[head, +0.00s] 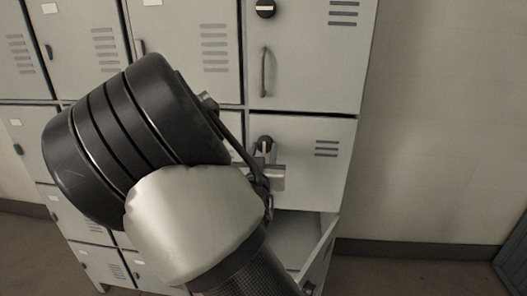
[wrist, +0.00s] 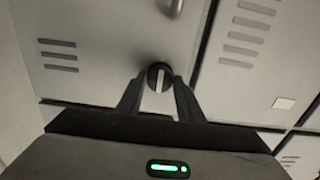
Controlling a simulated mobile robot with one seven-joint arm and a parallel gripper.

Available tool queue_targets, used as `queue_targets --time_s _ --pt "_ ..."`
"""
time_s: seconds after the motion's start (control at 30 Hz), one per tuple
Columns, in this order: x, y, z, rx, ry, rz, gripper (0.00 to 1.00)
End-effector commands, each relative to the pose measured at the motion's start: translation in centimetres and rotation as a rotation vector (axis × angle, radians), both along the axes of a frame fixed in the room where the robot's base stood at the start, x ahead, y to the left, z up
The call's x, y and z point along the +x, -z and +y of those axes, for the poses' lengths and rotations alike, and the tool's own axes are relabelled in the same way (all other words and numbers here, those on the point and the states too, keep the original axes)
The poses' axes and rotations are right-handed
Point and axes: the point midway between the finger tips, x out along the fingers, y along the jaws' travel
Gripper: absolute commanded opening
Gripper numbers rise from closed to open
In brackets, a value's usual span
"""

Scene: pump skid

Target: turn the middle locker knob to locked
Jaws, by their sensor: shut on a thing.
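The middle locker knob (head: 264,140) is a round black knob on the grey middle locker door (head: 335,170). In the wrist view the knob (wrist: 159,72) shows between my two fingertips, with its pale bar close to upright in the picture. My gripper (head: 264,160) is at the knob in the head view, partly hidden behind my arm. In the wrist view my gripper (wrist: 158,88) is shut on the knob, one finger on each side. Any marks around the knob are too small or hidden to read.
The upper locker door (head: 310,60) has its own black knob (head: 265,8), with a pale bar lying level, and a handle (head: 265,72). Below the middle door an open compartment (head: 300,228) shows. More lockers stand to the left. The wall (head: 440,120) to the right is bare.

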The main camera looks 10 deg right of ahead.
Motion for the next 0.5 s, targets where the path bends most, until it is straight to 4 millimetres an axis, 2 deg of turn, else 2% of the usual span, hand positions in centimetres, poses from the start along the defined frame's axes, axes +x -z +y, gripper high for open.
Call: queue_targets --time_s 0.27,0.5 --pt "-0.02 -0.17 -0.06 -0.090 0.001 0.029 0.12" --pt "-0.01 -0.26 0.00 -0.271 0.000 0.089 0.12"
